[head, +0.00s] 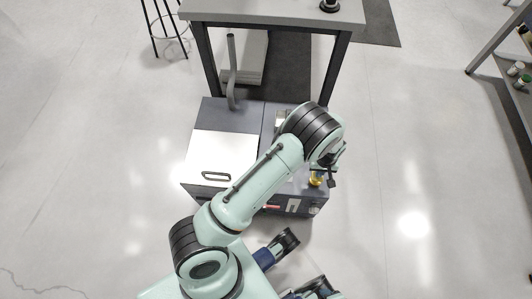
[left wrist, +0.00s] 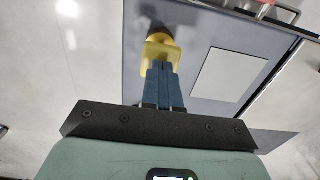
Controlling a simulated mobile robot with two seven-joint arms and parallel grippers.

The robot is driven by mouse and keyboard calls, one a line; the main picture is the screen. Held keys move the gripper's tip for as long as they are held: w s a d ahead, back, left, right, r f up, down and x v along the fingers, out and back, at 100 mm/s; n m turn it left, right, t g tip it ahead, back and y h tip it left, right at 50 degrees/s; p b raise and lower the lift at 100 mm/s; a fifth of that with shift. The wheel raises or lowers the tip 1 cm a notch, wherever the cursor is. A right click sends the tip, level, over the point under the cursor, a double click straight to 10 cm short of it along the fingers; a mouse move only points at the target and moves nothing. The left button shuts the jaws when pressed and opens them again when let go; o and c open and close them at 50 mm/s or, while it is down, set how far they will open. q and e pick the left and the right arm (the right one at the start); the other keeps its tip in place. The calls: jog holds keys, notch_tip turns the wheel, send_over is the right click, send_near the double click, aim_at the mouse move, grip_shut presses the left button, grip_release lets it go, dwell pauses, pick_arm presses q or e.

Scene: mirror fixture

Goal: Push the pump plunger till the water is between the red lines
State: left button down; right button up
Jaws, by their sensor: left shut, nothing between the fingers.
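The pump plunger shows as a yellow knob (head: 316,181) at the right front of the grey machine. In the left wrist view the yellow knob (left wrist: 160,54) is right at the fingertips, with a dark part beyond it. My left gripper (head: 318,174) is over the knob, mostly hidden by its own wrist. In the left wrist view its blue fingers (left wrist: 161,72) are together and shut, with their tips at the yellow knob; they look to touch it, but I cannot be sure. The water and the red lines cannot be made out.
The machine's left part has a white lid (head: 221,156) with a dark handle. A bent grey pipe (head: 231,75) rises behind it. A grey table (head: 275,10) stands at the back, a stool (head: 165,22) at the far left and a shelf (head: 515,85) at the right. The floor around is clear.

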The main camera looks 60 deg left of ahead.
pick_arm(q)
jog(key=shift+f+b, duration=1.25)
jog(key=shift+f, duration=0.85)
pick_arm(e)
notch_tip(320, 180, down, 4)
jog(key=shift+s+d+r, duration=0.1)
jog(key=shift+d+r, duration=0.05)
jog(key=shift+r, duration=0.05)
jog(key=shift+w+d+t, duration=0.7)
jog(key=shift+w+d, duration=0.35)
jog(key=shift+w, duration=1.15)
pick_arm(q)
jog(key=shift+r+p, duration=0.6)
jog(key=shift+r, duration=0.5)
jog(key=shift+r+p, duration=1.75)
jog(key=shift+r, duration=0.5)
jog(key=shift+r+p, duration=1.1)
jog(key=shift+r, duration=0.4)
pick_arm(e)
jog(key=s+a+r+g, duration=0.2)
jog(key=s+a+r, duration=0.1)
jog(key=s+r, duration=0.3)
jog(key=shift+s+r, duration=0.3)
jog(key=shift+r, duration=0.5)
